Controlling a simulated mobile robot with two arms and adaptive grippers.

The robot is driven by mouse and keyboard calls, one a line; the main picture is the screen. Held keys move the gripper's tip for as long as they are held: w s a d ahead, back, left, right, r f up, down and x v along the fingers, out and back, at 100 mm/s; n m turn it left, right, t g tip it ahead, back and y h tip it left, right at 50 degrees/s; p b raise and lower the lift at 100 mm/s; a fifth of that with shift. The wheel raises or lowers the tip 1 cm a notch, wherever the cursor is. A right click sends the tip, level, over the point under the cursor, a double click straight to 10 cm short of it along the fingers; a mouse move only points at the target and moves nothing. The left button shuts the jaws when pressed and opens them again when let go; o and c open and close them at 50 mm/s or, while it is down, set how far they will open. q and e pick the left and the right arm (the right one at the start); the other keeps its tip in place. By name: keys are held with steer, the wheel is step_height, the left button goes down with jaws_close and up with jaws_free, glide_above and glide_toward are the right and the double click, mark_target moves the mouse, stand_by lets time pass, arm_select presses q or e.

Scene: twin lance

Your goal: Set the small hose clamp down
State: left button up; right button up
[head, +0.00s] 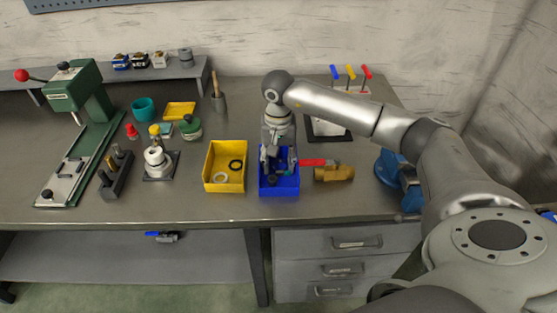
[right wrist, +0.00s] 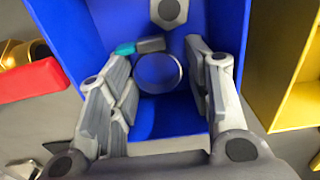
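The small hose clamp, a thin silver ring (right wrist: 158,73) with a grey and teal screw housing, shows in the right wrist view inside the blue bin (right wrist: 230,40). It lies between the fingers of my right gripper (right wrist: 160,60), which stand apart with a gap to the ring on the right side. In the head view my right gripper (head: 277,162) reaches down into the blue bin (head: 279,191), and its fingers hide the clamp there. My left gripper is not in view.
A grey hex nut (right wrist: 168,12) is also in the blue bin. A yellow bin (head: 224,186) with rings stands close on the left. A brass fitting with a red handle (head: 318,162) lies close on the right. A blue vise (head: 389,178) is farther right.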

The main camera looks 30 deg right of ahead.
mark_target(279, 164)
steer(key=shift+r, duration=0.15)
steer(key=shift+r, duration=0.25)
step_height(279, 164, up, 12)
steer(key=b, duration=0.1)
steer(key=shift+f+b, duration=0.2)
steer(key=shift+b, duration=0.1)
